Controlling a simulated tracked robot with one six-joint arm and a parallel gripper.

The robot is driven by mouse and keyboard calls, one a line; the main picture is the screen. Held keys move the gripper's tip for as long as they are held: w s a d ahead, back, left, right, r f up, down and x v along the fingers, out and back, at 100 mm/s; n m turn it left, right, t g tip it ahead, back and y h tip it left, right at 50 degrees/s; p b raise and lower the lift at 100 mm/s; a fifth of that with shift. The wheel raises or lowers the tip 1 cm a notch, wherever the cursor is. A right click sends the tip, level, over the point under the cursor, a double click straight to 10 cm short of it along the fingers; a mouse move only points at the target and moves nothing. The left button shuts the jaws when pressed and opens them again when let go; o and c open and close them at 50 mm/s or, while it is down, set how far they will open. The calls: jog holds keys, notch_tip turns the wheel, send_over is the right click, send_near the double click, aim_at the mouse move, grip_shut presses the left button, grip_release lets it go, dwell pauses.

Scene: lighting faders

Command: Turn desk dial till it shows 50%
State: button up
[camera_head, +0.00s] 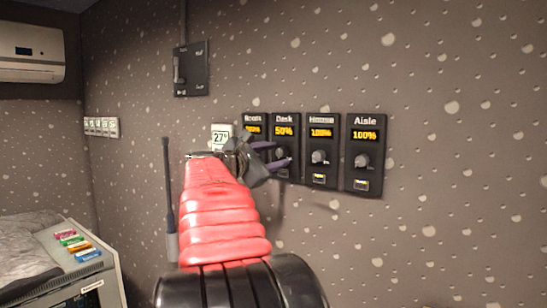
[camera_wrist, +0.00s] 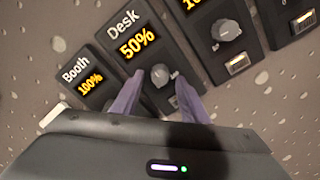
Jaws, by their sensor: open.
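The Desk fader panel (camera_head: 284,127) is on the wall, second from the left in a row, and its display reads 50%. In the wrist view the Desk panel (camera_wrist: 123,33) also reads 50%, and its grey dial (camera_wrist: 160,75) shows between and just beyond my fingertips. My gripper (camera_wrist: 158,95) is open, with one purple finger on each side of the dial. I cannot tell whether either finger touches it. In the head view my gripper (camera_head: 279,157) is in front of the Desk panel and partly hides its lower part.
The Booth panel (camera_wrist: 83,80) to the left reads 100%. The House panel (camera_head: 321,150) and Aisle panel (camera_head: 364,152) to the right read 100%. A small thermostat (camera_head: 220,136), a dark switch box (camera_head: 190,69) and a white switch strip (camera_head: 101,127) are on the wall.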

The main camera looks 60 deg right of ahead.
jog(key=w+a, duration=0.2)
jog(key=a, duration=1.1)
jog(key=shift+a, duration=0.3)
jog(key=shift+w, duration=0.1)
